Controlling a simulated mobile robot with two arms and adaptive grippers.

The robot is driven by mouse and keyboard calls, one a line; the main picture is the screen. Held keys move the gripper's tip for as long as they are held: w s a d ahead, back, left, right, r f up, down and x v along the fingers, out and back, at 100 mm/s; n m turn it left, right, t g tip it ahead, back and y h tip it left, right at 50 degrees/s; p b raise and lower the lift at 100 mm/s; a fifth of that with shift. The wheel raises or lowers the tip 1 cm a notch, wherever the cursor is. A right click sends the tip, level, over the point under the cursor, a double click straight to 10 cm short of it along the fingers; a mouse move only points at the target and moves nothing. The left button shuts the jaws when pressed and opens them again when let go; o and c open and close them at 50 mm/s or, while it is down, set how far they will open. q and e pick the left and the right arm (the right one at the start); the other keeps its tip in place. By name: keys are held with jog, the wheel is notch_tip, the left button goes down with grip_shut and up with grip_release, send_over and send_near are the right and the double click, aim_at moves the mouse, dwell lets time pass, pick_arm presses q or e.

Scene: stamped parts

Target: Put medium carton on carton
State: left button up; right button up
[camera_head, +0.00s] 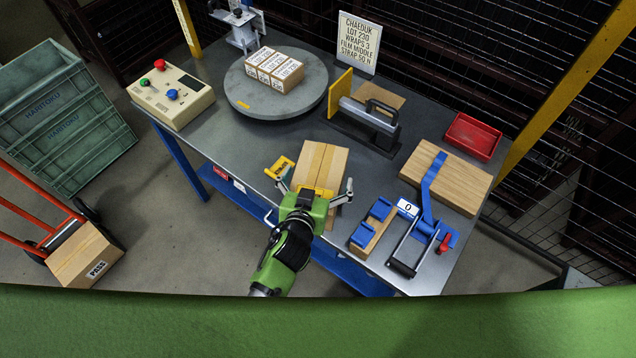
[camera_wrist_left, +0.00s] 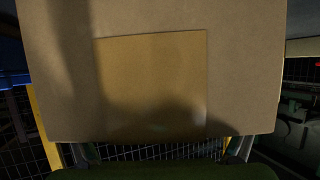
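A tan carton (camera_head: 322,162) with a centre seam lies on the near middle of the grey table. My left gripper (camera_head: 317,190) is at its near end, fingers spread wide towards both sides; I see no clear grip. In the left wrist view a brown carton face (camera_wrist_left: 250,75) fills most of the picture, with a lighter square patch (camera_wrist_left: 150,80) on it. The fingers (camera_wrist_left: 161,152) show far apart below its lower edge. Several small labelled cartons (camera_head: 274,68) sit together on the round grey turntable (camera_head: 310,97). My right gripper is not in view.
A yellow tool (camera_head: 280,168) lies left of the carton. A blue-strapped wooden block (camera_head: 458,183), a blue clamp fixture (camera_head: 410,250), a black-handled device (camera_head: 370,115), a red tray (camera_head: 472,137) and a control box (camera_head: 172,97) stand around. A PASS carton (camera_head: 84,257) is on the hand truck.

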pick_arm(q)
jog(key=c, duration=1.9)
jog(key=shift+w+r, duration=0.1)
jog(key=shift+r, duration=0.1)
jog(key=shift+c, duration=0.3)
jog(key=shift+r, duration=0.45)
notch_tip(320, 180, up, 3)
jog(key=shift+f+p, duration=0.15)
jog(key=shift+p, duration=0.25)
jog(key=s+r, duration=0.2)
jog(key=s+a+r, duration=0.1)
jog(key=s+r, duration=0.1)
jog(key=r, duration=0.1)
jog(key=shift+s+a, duration=0.15)
jog(key=b+v, duration=0.2)
jog(key=v, duration=0.8)
jog(key=shift+a+r, duration=0.3)
jog(key=shift+a, duration=0.05)
